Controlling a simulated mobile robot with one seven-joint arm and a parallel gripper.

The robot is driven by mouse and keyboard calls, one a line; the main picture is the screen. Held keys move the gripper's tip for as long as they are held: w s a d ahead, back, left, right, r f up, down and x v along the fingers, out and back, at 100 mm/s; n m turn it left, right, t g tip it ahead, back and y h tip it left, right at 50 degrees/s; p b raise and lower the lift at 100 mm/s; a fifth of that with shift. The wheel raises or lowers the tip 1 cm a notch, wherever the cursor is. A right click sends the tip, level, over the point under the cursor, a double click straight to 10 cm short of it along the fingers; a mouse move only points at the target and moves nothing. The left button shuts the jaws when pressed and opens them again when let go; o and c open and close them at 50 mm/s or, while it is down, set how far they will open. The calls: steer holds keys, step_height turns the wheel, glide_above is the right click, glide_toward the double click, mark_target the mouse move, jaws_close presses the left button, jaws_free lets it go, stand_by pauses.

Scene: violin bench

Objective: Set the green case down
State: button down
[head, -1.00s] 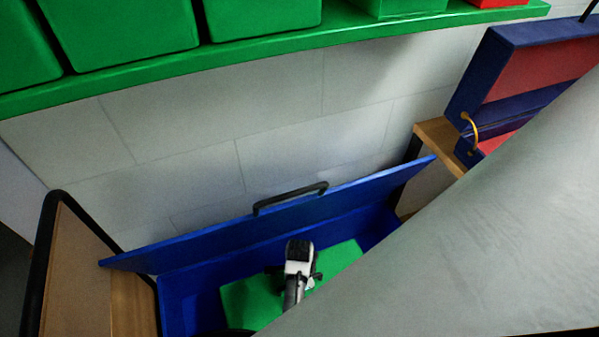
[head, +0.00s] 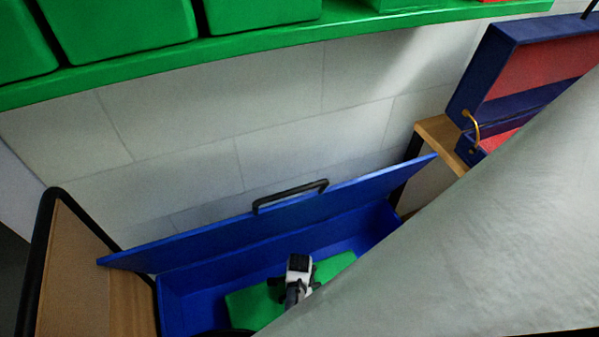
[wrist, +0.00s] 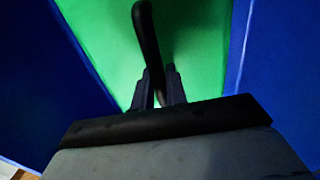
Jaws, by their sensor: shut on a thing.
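The green case (head: 335,267) is inside the blue box (head: 222,268), between its walls. In the wrist view the green case (wrist: 205,60) fills the middle, with blue walls on both sides. My gripper (head: 299,296) is over the case, and in the wrist view its fingers (wrist: 160,86) are shut on the case's black handle (wrist: 147,35). The box's blue lid (head: 200,238) stands open and tilted back. My arm hides the front right of the box and part of the case. I cannot tell whether the case touches the box floor.
The light wall (head: 280,130) is behind the box. A green shelf (head: 250,50) with green bins (head: 120,28) hangs above. A dark blue case with a red lining (head: 495,80) stands open at the right. A wooden surface (head: 130,305) borders the box at the left.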

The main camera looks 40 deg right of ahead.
steer(key=shift+w, duration=0.1)
steer(key=c, duration=1.4)
jaws_free()
step_height(320, 180, up, 12)
steer(key=p, duration=0.1)
